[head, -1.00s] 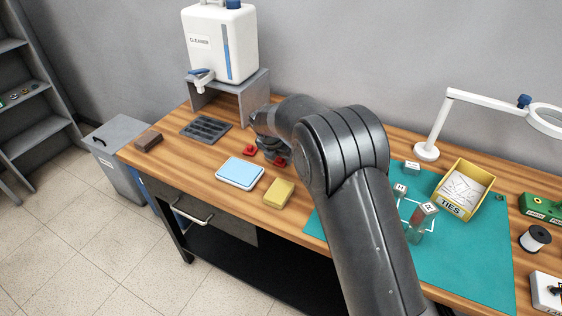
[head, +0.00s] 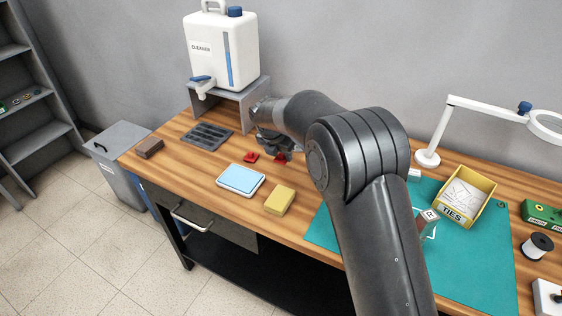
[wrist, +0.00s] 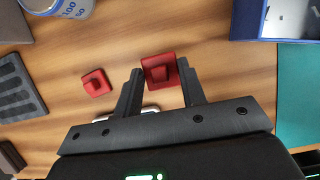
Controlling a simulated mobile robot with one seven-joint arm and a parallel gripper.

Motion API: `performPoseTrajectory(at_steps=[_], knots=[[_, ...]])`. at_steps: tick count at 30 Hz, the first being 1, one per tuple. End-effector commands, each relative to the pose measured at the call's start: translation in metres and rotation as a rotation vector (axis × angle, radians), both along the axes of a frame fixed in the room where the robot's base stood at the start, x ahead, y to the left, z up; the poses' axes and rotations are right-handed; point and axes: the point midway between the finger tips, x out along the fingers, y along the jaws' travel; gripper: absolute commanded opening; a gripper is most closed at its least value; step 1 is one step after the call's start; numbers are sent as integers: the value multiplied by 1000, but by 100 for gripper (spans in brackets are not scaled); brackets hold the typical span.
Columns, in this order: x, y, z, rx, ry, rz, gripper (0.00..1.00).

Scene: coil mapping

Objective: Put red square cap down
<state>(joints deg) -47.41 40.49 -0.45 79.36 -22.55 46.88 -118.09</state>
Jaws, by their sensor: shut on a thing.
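My gripper (wrist: 160,74) is shut on a red square cap (wrist: 158,67), which sits between its fingertips in the wrist view. In the head view this cap (head: 281,158) shows just below my gripper (head: 272,145), partly hidden by it. It looks close above the wooden tabletop; whether it touches cannot be told. A second red square cap (wrist: 96,82) lies on the wood to the left, apart from the fingers; it also shows in the head view (head: 251,157).
A blue-topped pad (head: 241,179) and yellow sponge (head: 280,200) lie in front. A dark slotted tray (head: 207,135) and the cleaner stand (head: 233,100) are left. The wrist view shows a marked beaker (wrist: 60,8) and blue-walled box (wrist: 250,20). Bare wood surrounds the caps.

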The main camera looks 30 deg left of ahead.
Motion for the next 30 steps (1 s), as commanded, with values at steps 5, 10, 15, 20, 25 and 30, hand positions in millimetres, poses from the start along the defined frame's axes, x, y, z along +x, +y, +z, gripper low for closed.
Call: performPoseTrajectory(at_steps=[5,10,15,20,25,30], knots=[[8,-45,25,0,-1,-5,16],[13,-81,46,-1,0,-6,16],[17,-104,60,-1,0,-4,16],[18,-114,65,-2,1,-2,16],[18,-115,70,-1,0,-2,16],[19,-115,96,0,-2,-1,16]])
